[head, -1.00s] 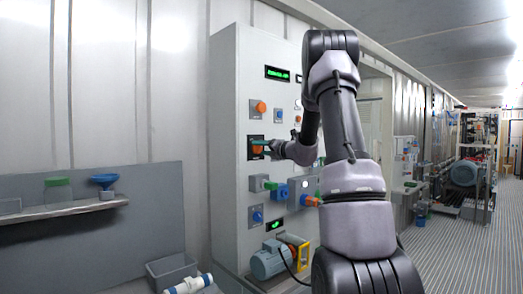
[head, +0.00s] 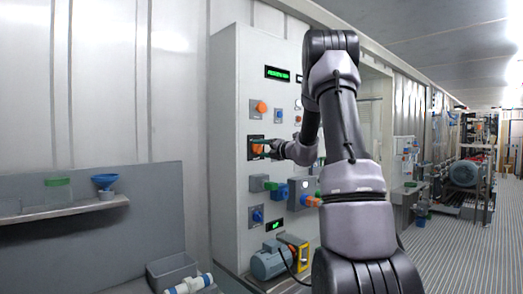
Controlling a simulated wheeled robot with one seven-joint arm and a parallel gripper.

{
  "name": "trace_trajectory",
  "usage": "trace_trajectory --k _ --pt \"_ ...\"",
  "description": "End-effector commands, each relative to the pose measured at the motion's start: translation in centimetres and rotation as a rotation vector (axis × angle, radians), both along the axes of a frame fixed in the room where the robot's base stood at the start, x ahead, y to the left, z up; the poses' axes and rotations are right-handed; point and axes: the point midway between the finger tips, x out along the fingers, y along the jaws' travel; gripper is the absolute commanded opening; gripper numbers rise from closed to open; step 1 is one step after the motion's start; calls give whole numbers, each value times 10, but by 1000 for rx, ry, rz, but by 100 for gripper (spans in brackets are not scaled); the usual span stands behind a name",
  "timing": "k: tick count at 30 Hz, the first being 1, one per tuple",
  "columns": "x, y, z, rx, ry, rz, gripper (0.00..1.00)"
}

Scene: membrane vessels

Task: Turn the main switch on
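A tall light-grey control cabinet (head: 228,120) carries several knobs and switches. An orange rotary switch (head: 257,149) on a dark square plate, which looks like the main switch, sits at mid height on its front. My gripper (head: 264,143) is at this switch, its fingertips over or against the upper part of the orange handle. The fingers are small and seen from the side, so their opening and any grip on the handle cannot be told. My forearm and wrist cover part of the panel to the right.
Another orange knob (head: 261,107) and a small blue switch (head: 278,115) are above. A green display (head: 277,73) is lit at the top. Coloured valves, a blue knob (head: 257,216) and a motor pump (head: 269,262) are below. A shelf (head: 60,211) stands left; floor is clear at right.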

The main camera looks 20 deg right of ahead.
Motion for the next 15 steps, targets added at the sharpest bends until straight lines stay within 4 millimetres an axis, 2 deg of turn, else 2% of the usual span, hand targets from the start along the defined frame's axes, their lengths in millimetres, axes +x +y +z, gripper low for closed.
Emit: trace_trajectory --k 1,2,11,15 --pt "0 -1 -1 0 2 -1 88" --pt "0 -1 -1 0 2 -1 95" --pt "0 0 0 -1 -1 -1 95" --pt "-10 -5 1 -1 -1 -3 95"
